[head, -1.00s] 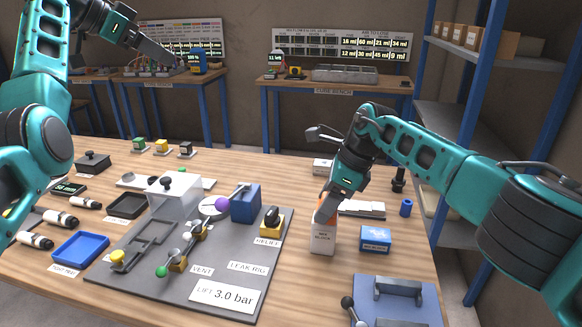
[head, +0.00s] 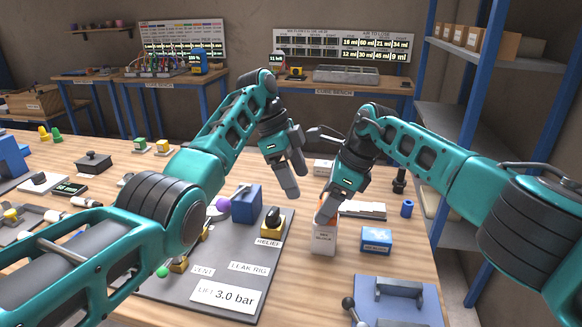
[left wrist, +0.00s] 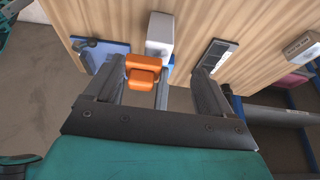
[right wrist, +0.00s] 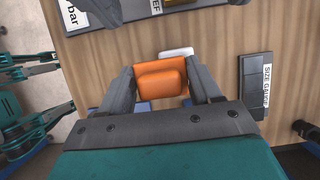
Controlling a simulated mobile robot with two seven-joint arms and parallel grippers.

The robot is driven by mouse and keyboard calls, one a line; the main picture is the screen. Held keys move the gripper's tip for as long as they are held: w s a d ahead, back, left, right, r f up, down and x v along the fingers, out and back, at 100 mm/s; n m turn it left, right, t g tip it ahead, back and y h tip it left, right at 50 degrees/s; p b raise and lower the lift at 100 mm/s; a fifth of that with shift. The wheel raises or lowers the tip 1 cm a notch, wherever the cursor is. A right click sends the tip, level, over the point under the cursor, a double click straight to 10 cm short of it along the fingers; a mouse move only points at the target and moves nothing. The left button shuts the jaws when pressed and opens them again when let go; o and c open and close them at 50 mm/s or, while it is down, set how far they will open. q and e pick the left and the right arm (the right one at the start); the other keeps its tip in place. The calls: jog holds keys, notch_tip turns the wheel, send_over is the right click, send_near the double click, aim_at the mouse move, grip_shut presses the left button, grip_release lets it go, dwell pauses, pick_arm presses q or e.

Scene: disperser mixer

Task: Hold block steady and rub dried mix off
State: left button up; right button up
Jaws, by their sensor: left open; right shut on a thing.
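A white block (head: 323,241) with a small, hard-to-read label stands upright on the wooden table. An orange part (head: 326,212) is at its top. My right gripper (head: 328,204) comes down from above and is shut on this orange part; it fills the space between the fingers in the right wrist view (right wrist: 161,79). My left gripper (head: 292,180) is open and empty, in the air up and left of the block, apart from it. The orange part also shows in the left wrist view (left wrist: 143,68). Dried mix cannot be made out.
The grey leak rig board (head: 240,285) with its relief knob (head: 273,221) lies left of the block. A blue box (head: 376,239) stands close on the right. A blue plate with a grey fixture (head: 400,290) is at the front right.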

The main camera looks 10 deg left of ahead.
aim_at(325, 234)
pick_arm(q)
jog(key=x, duration=1)
jog(key=shift+f, duration=0.2)
jog(key=shift+d, duration=0.15)
jog(key=c, duration=1.2)
jog(key=o, duration=0.5)
jog(key=c, duration=0.4)
